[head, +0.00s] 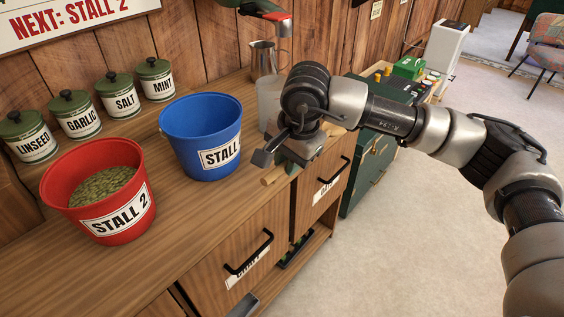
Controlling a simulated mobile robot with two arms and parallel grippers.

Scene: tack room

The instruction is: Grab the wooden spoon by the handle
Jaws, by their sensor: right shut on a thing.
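The wooden spoon (270,177) is mostly hidden behind my right gripper. A short, tan, round end of it shows just below the jaws, near the counter's front edge. My right gripper (283,163) comes in from the right, points down over the counter to the right of the blue bucket, and is shut on the spoon. The jaw tips and the exact grip point are hard to see. My left gripper is not in view.
A blue STALL bucket (192,140) stands close left of the gripper; a red STALL 2 bucket (62,190) holds pellets. Behind are a metal jug (263,62), a translucent container (268,103) and labelled tins (118,97). Drawer handles (249,254) jut from the front.

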